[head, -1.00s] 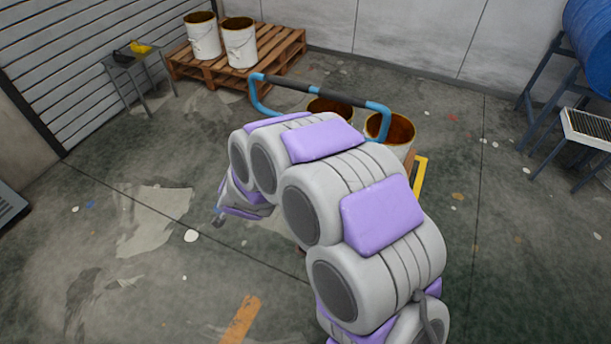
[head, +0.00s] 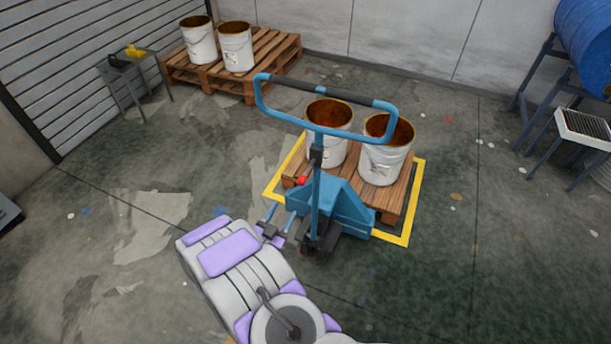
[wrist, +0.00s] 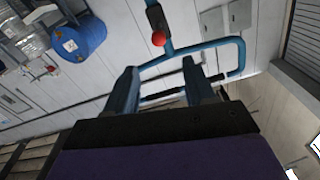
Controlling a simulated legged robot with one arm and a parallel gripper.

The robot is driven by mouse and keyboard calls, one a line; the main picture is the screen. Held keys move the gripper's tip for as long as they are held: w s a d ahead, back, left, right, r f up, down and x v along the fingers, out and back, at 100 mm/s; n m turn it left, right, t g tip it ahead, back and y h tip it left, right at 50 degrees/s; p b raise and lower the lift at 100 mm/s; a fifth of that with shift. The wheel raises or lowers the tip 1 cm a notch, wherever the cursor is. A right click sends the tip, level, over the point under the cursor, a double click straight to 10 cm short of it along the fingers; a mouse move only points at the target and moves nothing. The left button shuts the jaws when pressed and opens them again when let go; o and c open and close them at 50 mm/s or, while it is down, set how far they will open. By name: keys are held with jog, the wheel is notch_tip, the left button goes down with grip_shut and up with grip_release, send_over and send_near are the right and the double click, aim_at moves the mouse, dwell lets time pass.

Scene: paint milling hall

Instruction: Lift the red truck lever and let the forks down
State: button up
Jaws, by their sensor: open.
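The blue pallet truck (head: 332,203) stands upright in the middle of the head view, with its looped handle (head: 258,98) at the top. The red lever knob (head: 302,180) sits on the left side of the handle post; it also shows in the wrist view as a red ball (wrist: 158,39). My gripper (head: 278,212) is open and empty, below and to the left of the red knob. In the wrist view my two fingers (wrist: 163,78) stand apart, with the knob beyond their tips and nothing between them. The forks are hidden under the loaded pallet.
A wooden pallet (head: 385,203) with two white buckets (head: 385,150) sits inside a yellow floor outline (head: 410,225). Another pallet (head: 262,82) with two buckets stands at the back left. A small stand (head: 125,75) is at the left; a blue drum (head: 590,40) is at the right.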

aim_at(305, 173)
jog(key=b+x, duration=0.2)
jog(key=x, duration=1.5)
jog(key=shift+w+d, duration=0.1)
jog(key=shift+d, duration=0.05)
jog(key=shift+c, duration=0.2)
grip_shut()
